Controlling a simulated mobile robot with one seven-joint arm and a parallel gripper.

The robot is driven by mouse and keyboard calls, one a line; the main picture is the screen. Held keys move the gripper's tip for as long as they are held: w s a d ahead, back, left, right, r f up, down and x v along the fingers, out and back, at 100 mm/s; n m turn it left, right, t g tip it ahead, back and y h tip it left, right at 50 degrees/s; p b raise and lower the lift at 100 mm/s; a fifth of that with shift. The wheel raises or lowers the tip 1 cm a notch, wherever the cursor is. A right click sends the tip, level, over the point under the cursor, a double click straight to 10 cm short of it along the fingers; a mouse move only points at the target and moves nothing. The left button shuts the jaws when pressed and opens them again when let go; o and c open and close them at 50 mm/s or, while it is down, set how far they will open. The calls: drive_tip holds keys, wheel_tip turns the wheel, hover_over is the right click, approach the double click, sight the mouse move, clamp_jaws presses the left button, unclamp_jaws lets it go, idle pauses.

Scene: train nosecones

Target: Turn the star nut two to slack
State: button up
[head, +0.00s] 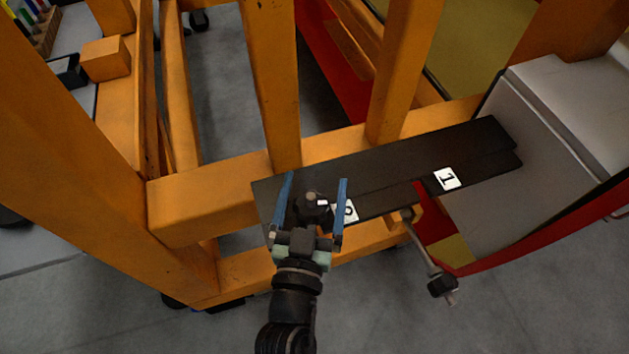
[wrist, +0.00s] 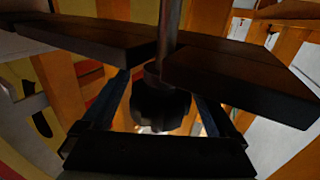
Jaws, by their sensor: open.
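A dark star nut (head: 313,207) sits beside a white label, partly hidden by a finger, that seems to read 2. In the wrist view the dark lobed nut (wrist: 160,106) sits on a rod (wrist: 168,38) that passes between two dark boards. My gripper (head: 317,180) is open, with one blue finger on each side of this nut. In the wrist view gaps show between the nut and the fingers; contact cannot be told. A second nut (head: 442,286) is on a rod sticking out near the label marked 1 (head: 446,179).
A dark plank (head: 400,160) lies across an orange timber frame (head: 200,205). Orange uprights (head: 270,85) rise behind it. A grey-white block (head: 550,130) with red edging stands at the right. Grey floor (head: 530,310) is open in front at the right.

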drive_tip(key=shift+w, duration=0.3)
drive_tip(key=c, duration=1.4)
drive_tip(key=p, duration=0.1)
drive_tip(key=n+y+p, duration=0.1)
drive_tip(key=p, duration=0.1)
drive_tip(key=shift+a+r, duration=0.25)
drive_tip(key=y+p, duration=0.1)
drive_tip(key=p, duration=0.1)
drive_tip(key=n+y+p, duration=0.1)
drive_tip(key=y+p, duration=0.1)
drive_tip(key=p, duration=0.1)
drive_tip(key=shift+a+f+n, duration=0.1)
drive_tip(key=shift+a+n, duration=0.1)
drive_tip(key=shift+n, duration=0.1)
drive_tip(key=shift+f+y+p, duration=0.1)
drive_tip(key=shift+y+p, duration=0.3)
drive_tip(key=shift+p, duration=0.25)
drive_tip(key=shift+s+f+n, duration=0.1)
drive_tip(key=shift+f+n, duration=0.05)
drive_tip(key=shift+n, duration=0.15)
